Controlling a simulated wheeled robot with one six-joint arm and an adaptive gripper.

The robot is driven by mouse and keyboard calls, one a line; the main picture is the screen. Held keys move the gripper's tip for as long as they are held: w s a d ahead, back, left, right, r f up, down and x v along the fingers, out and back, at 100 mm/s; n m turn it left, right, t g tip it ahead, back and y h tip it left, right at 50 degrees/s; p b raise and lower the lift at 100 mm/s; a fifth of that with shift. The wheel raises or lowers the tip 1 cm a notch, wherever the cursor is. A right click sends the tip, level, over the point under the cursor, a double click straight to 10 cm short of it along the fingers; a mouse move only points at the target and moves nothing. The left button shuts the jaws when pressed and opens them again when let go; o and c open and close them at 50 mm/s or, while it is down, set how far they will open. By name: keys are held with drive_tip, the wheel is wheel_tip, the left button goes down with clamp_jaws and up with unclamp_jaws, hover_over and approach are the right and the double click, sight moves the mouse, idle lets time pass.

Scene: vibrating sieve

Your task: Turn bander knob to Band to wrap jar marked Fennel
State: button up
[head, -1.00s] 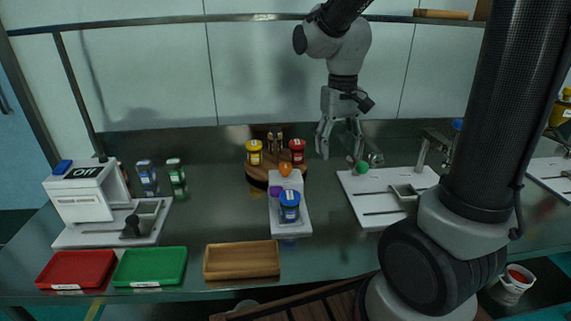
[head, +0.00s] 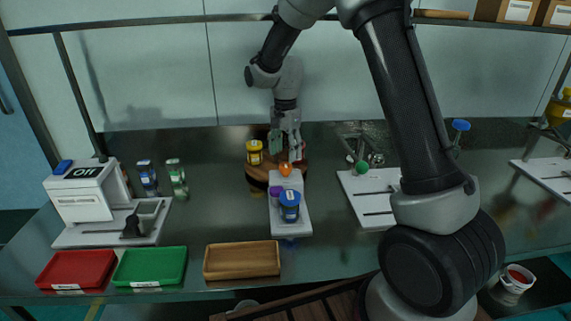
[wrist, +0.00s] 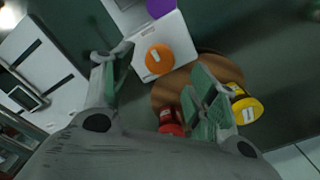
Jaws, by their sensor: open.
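A white station in the middle of the table (head: 300,222) carries an orange knob (head: 285,170), a purple part (head: 275,191) and a jar with a blue lid (head: 290,206). The jar's label is too small to read. My gripper (head: 287,156) is open and empty, pointing down just behind and above the orange knob. In the wrist view my gripper (wrist: 158,75) has the orange knob (wrist: 158,60) showing between its spread fingers, apart from both as far as I can tell. The purple part (wrist: 160,8) is at the top edge there.
A round wooden stand (wrist: 178,92) behind the station holds a yellow jar (wrist: 245,104) and a red jar (wrist: 172,120), close to my fingers. A machine with an "Off" sign (head: 86,172) stands left. Red (head: 76,269), green (head: 150,266) and wooden (head: 241,259) trays line the front.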

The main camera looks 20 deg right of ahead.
sight(286, 164)
wheel_tip(286, 164, down, 5)
drive_tip(key=shift+f, duration=0.1)
drive_tip(key=shift+c, duration=0.3)
drive_tip(key=c, duration=1)
